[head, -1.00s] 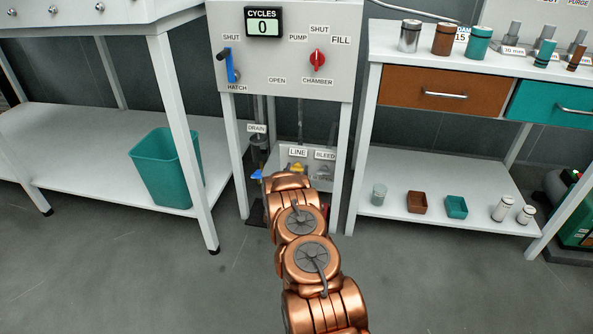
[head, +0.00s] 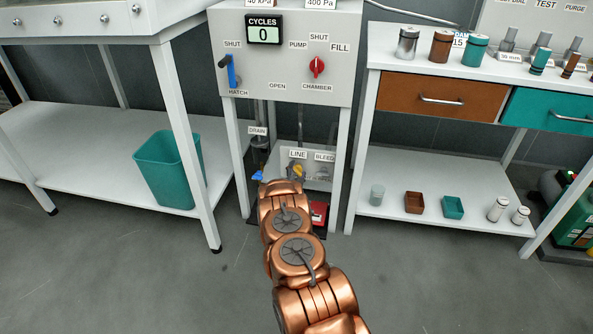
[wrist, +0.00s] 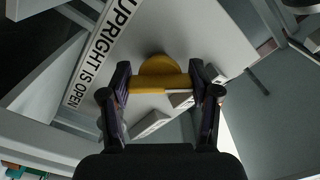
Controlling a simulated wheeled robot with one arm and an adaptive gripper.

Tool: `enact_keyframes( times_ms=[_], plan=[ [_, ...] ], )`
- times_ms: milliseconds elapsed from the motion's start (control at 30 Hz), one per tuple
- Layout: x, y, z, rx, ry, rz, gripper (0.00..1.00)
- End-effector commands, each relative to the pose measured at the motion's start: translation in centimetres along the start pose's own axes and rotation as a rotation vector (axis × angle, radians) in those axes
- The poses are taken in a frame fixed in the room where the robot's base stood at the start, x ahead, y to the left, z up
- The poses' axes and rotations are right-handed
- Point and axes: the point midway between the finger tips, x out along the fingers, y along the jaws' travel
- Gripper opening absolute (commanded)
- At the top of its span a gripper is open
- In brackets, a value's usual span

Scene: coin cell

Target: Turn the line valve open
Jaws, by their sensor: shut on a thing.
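The line valve has a yellow handle (wrist: 158,82). In the wrist view my gripper (wrist: 160,88) is shut on this handle, with one dark finger at each end of it. The handle lies crosswise between the fingers, in front of a pale panel. In the head view a bit of the yellow handle (head: 299,169) shows under the LINE label (head: 298,154), just beyond my copper arm. My arm hides the gripper there. A sign reading "UPRIGHT IS OPEN" (wrist: 103,48) is beside the valve in the wrist view.
A blue drain handle (head: 258,175) is close on the left, and the BLEED label (head: 325,157) close on the right. A red object (head: 318,212) lies low beside my arm. The stand's legs flank the space. Above is the panel with a blue hatch lever (head: 231,70) and red knob (head: 317,67).

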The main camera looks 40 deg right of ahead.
Motion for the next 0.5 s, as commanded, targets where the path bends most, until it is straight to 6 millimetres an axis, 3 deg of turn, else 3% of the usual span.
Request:
enact_keyframes(
  times_ms=[500],
  plan=[
    [0.05, 0.44, -0.36, 0.469, 0.008, 0.006, 0.27]
  ],
)
